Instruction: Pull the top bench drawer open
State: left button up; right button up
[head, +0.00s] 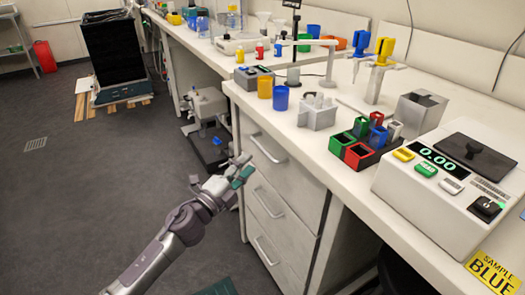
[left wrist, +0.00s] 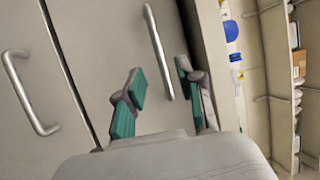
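The white bench drawer unit has three stacked fronts in the head view. The top drawer (head: 283,166) looks flush with the unit, and its bar handle (head: 268,149) shows on its front. My left gripper (head: 241,172) is just left of and below this handle. In the left wrist view, my left gripper (left wrist: 162,98) has its two green-padded fingers apart. The top handle (left wrist: 158,50) lies ahead, with its near end in line with the gap between them. I cannot tell whether it is inside the gap. The right gripper is not in view.
The middle drawer handle (head: 265,202) and bottom drawer handle (head: 264,251) sit below; the middle one also shows in the left wrist view (left wrist: 30,95). The bench top (head: 345,190) holds cups, racks and a balance (head: 440,190).

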aim_at(262, 147)
pick_arm(q)
jog(key=shift+b+x, duration=0.45)
jog(key=shift+x, duration=3.5)
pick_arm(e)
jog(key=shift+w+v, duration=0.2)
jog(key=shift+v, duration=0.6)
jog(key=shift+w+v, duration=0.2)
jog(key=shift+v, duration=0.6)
pick_arm(q)
jog(key=shift+c, duration=0.3)
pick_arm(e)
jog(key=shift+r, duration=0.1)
pick_arm(q)
jog(key=shift+f, duration=0.1)
grip_shut()
